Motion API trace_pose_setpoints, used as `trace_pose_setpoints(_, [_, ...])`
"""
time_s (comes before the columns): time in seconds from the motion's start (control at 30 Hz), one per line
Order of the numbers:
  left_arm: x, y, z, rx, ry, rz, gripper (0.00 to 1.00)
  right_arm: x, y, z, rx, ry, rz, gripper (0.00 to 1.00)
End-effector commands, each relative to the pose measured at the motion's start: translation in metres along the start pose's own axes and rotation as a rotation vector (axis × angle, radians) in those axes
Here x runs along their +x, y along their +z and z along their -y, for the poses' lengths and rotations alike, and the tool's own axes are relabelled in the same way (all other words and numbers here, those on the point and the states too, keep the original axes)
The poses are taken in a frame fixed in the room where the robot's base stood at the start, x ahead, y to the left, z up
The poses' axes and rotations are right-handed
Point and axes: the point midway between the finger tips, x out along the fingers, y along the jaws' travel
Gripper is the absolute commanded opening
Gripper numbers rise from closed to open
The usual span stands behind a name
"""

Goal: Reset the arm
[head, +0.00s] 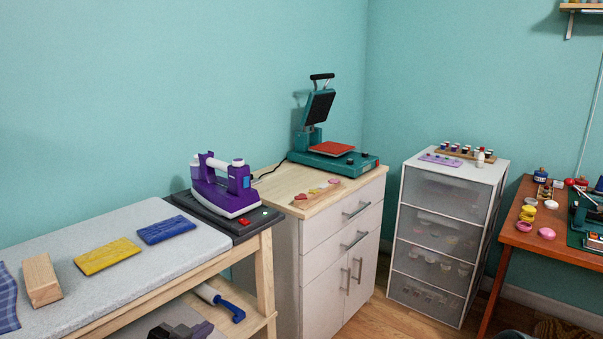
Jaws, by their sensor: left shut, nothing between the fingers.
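The task names no object, only my arm. My left gripper (182,328) shows only in part, as a dark grey shape cut off by the bottom edge of the head view. It appears in front of the lower shelf of the padded bench, below the bench's front edge. It is shut and empty. The rest of my left arm is out of the picture. My right gripper is not in view.
The padded bench (115,225) holds a wooden block (41,280), yellow cloth (107,256), blue cloth (166,230) and a purple press (222,188). A cabinet (325,262) with a teal heat press (330,156), a drawer unit (440,250) and an orange table (530,245) stand farther right.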

Motion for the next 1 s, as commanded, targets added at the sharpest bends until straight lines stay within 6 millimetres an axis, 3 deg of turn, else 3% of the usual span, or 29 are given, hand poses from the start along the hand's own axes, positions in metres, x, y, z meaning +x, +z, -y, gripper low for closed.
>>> trace_pose_setpoints(0.03, [0.009,0.036,-0.025,-0.108,0.033,0.078,0.00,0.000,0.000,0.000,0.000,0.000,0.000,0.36])
trace_pose_setpoints(0.13, [0.014,0.104,-0.074,-0.328,0.074,0.246,0.00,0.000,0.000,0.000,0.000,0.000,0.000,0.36])
trace_pose_setpoints(0.3, [-0.006,0.208,-0.162,-0.619,0.112,0.542,0.00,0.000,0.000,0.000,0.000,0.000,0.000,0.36])
trace_pose_setpoints(0.5, [-0.052,0.289,-0.243,-0.781,0.137,0.816,0.00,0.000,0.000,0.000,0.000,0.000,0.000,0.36])
trace_pose_setpoints(0.77, [-0.114,0.351,-0.325,-0.808,0.224,1.058,0.00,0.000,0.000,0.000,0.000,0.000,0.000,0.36])
trace_pose_setpoints(0.8, [-0.119,0.327,-0.316,-0.807,0.219,1.045,0.00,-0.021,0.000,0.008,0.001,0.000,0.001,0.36])
trace_pose_setpoints(1.0, [-0.139,0.280,-0.302,-0.807,0.218,1.041,0.00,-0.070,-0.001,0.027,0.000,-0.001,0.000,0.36])
